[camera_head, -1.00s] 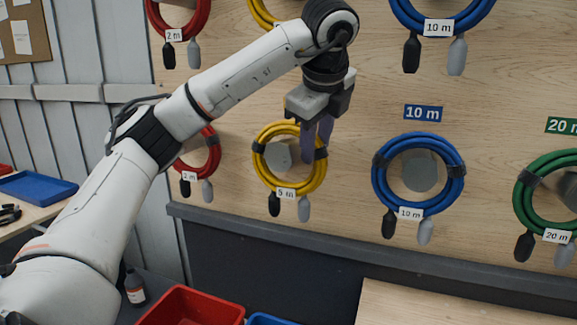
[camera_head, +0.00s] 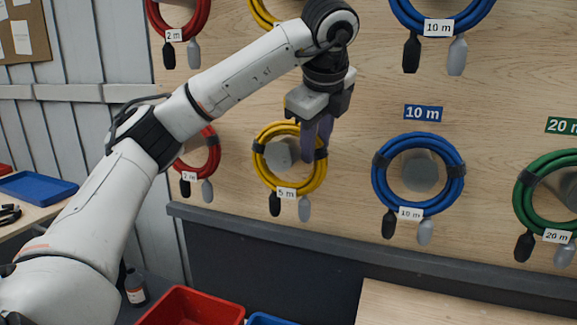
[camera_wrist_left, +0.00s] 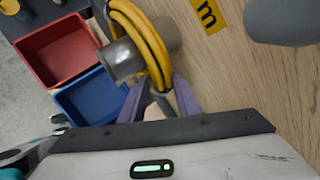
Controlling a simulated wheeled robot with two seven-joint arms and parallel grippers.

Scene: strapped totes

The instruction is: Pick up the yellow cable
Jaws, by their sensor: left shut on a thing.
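The yellow cable (camera_head: 262,180) is a coil hanging on a round grey peg (camera_head: 277,155) on the wooden board, with a 5 m tag at its bottom. My left gripper (camera_head: 316,155) is at the coil's upper right side, its purple fingers shut on the coil near a black strap. In the left wrist view the yellow cable (camera_wrist_left: 150,45) runs down between the two fingers (camera_wrist_left: 168,95), and the metal peg (camera_wrist_left: 122,60) still passes through the coil. Part of the coil is hidden behind the fingers. My right gripper is not in view.
A red coil (camera_head: 212,150) hangs to the left, a blue coil (camera_head: 459,185) and a green coil (camera_head: 522,200) to the right. More coils hang above. A ledge (camera_head: 350,240) runs below the board, with a red bin (camera_head: 190,308) and a blue bin (camera_head: 270,320) beneath.

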